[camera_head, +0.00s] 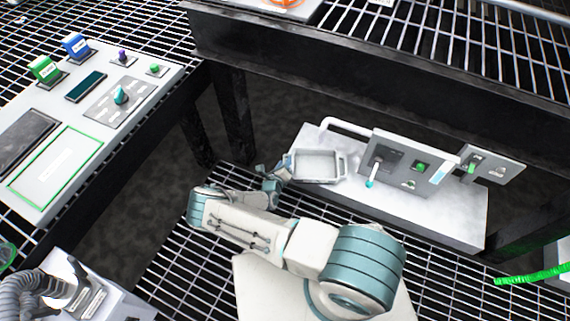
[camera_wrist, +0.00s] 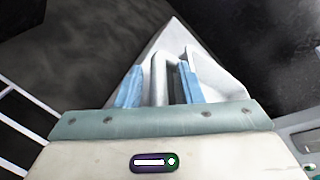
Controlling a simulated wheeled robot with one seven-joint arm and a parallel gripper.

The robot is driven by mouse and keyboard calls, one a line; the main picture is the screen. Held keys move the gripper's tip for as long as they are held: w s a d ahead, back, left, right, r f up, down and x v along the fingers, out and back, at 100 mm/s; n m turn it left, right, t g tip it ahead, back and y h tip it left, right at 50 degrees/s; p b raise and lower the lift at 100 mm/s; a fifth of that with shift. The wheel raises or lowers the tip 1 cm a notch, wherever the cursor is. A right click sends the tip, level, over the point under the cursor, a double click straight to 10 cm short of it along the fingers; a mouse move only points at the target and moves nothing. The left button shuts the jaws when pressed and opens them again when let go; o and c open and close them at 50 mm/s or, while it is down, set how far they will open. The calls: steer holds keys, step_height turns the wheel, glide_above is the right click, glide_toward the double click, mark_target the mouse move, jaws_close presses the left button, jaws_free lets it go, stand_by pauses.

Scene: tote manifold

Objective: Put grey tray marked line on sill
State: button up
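A grey tray (camera_head: 316,166) with a raised rim and a handle at its right side lies at the left end of a pale platform (camera_head: 440,222). No marking on it is readable. My gripper (camera_head: 280,173) is at the tray's left side. In the wrist view, the two blue fingers of my gripper (camera_wrist: 160,85) stand apart on either side of a pale grey bar (camera_wrist: 159,75), which looks like a tray handle. Dark gaps show beside the bar. I cannot tell which surface is the sill.
A panel (camera_head: 405,165) with switches stands on the platform, right of the tray, with a pale pipe behind. A console (camera_head: 150,82) at left has a green-outlined rectangle (camera_head: 58,168). A dark-edged grated shelf (camera_head: 360,68) runs above. A green hose (camera_head: 530,276) lies at right.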

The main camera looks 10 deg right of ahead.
steer(key=p+v, duration=0.4)
steer(key=v, duration=0.8)
steer(key=s+d+r+m+g+h, duration=0.1)
steer(key=d+r+m+g+h, duration=0.15)
steer(key=r+m+g, duration=0.7)
steer(key=s+d+r+m+g+h, duration=0.1)
steer(key=d+r+m+g, duration=0.15)
steer(key=r+m, duration=1.35)
steer(key=s+d+r+m+y, duration=0.1)
steer(key=s+r+m+y, duration=0.4)
steer(key=r, duration=0.8)
steer(key=s+d+r+m+y, duration=0.1)
steer(key=s+r+m+y, duration=0.5)
steer(key=s+r, duration=0.7)
steer(key=r+m, duration=0.1)
steer(key=m, duration=0.1)
steer(key=shift+r+m, duration=0.2)
steer(key=shift+m, duration=0.15)
steer(key=shift+w, duration=0.15)
steer(key=shift+c, duration=0.3)
